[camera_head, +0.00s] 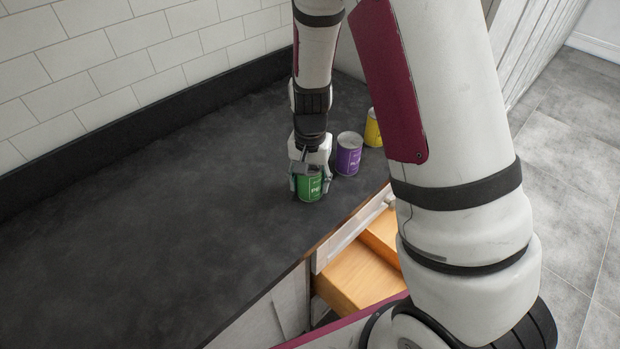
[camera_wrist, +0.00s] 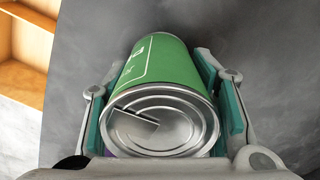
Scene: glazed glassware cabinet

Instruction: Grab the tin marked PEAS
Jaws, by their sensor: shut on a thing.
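A green tin (camera_head: 309,188) stands on the dark countertop, with white lettering on its label that begins with "P"; the rest is too small or hidden to read. In the wrist view the green tin (camera_wrist: 164,100) shows its silver lid with a pull tab towards the camera. My gripper (camera_head: 307,184) comes down over it from above. In the wrist view my gripper's teal-padded fingers (camera_wrist: 168,100) are one on each side of the tin, shut on it. Whether the tin touches the countertop is hard to tell.
A purple tin (camera_head: 348,154) stands close to the right of the green one, with a yellow tin (camera_head: 373,128) behind it. An open wooden drawer (camera_head: 355,277) juts out below the counter edge. The countertop (camera_head: 150,230) to the left is clear up to the tiled wall (camera_head: 130,60).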

